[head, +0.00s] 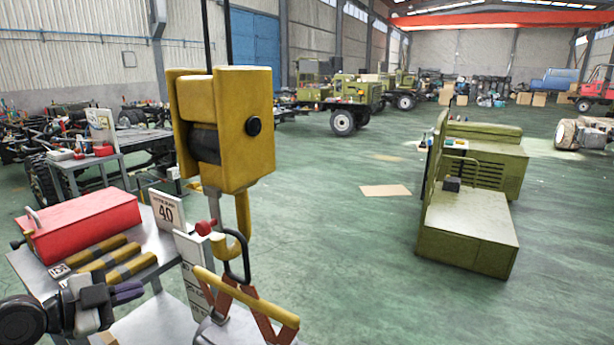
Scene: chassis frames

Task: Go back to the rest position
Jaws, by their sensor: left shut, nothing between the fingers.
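My left gripper (126,292) is at the lower left, in front of the metal cart (165,257). Its dark fingers are together and nothing shows between them. My right gripper is not in view. A yellow hoist block (228,125) hangs in front of me, with its yellow hook (243,225) below. A dark ring (238,262) is at the hook, above red straps and a yellow bar (245,298). The load under the bar is cut off by the bottom edge.
A green vehicle body (467,235) stands at the right. Green floor between is mostly clear, with a flat cardboard sheet (386,191).

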